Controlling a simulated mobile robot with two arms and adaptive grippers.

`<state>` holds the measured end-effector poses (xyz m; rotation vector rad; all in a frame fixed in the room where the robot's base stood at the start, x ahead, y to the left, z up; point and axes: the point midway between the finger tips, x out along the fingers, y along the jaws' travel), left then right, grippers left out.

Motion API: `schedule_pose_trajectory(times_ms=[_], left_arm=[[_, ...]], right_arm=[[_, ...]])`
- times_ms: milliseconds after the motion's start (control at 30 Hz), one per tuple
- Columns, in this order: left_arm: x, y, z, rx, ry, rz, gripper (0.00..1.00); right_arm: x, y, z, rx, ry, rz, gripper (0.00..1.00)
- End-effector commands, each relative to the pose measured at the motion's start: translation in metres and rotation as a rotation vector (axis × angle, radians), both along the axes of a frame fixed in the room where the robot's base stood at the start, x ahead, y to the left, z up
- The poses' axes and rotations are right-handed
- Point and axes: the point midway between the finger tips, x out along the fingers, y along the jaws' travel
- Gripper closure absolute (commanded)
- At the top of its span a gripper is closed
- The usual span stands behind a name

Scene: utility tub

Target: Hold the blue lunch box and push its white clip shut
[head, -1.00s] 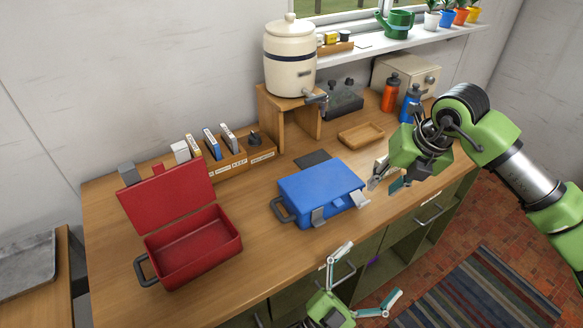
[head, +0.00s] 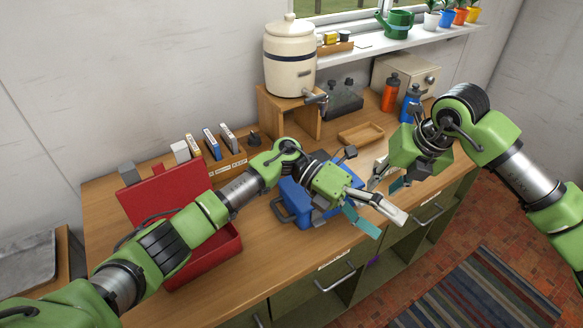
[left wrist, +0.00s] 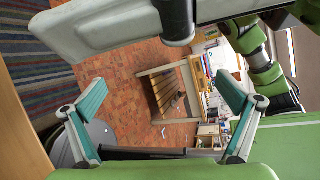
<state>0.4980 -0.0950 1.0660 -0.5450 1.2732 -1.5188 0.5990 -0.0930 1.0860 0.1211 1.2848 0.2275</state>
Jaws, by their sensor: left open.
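The blue lunch box (head: 291,197) sits closed-looking on the wooden bench, handle to the left. My left forearm and gripper cover much of its top and right side. My left gripper (head: 382,220) is open and empty, pointing right above the front right of the box. Its spread teal-padded fingers show in the left wrist view (left wrist: 162,98). My right gripper (head: 388,178) is just behind it, fingers apart, right of the box, with nothing seen between them.
An open red box (head: 228,248) stands to the left, partly behind my left arm. A wooden tray (head: 361,134), an orange bottle (head: 391,94) and a blue bottle (head: 410,102) are behind. A beige crock (head: 290,58) stands on a wooden stand. The bench's front edge is close.

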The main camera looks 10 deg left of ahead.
Motion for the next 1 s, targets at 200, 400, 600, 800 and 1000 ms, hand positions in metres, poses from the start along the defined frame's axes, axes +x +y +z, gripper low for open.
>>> schedule_pose_trajectory(times_ms=[200, 400, 600, 800, 1000], left_arm=[[0.083, 0.080, -0.007, 0.472, -0.323, 0.050, 0.00], [0.101, 0.160, -0.009, 0.914, -0.485, -0.064, 0.00], [0.115, 0.209, 0.005, 1.144, -0.545, -0.087, 0.00], [0.117, 0.219, -0.002, 1.191, -0.553, -0.090, 0.00], [0.117, 0.219, -0.036, 1.187, -0.550, -0.091, 0.00]], right_arm=[[0.000, 0.000, 0.000, 0.000, 0.000, 0.000, 0.72], [0.000, 0.000, 0.000, 0.000, 0.000, 0.000, 0.72], [0.000, 0.000, 0.000, 0.000, 0.000, 0.000, 0.72], [0.000, 0.000, 0.000, 0.000, 0.000, 0.000, 0.72], [0.000, 0.000, 0.000, 0.000, 0.000, 0.000, 0.72]])
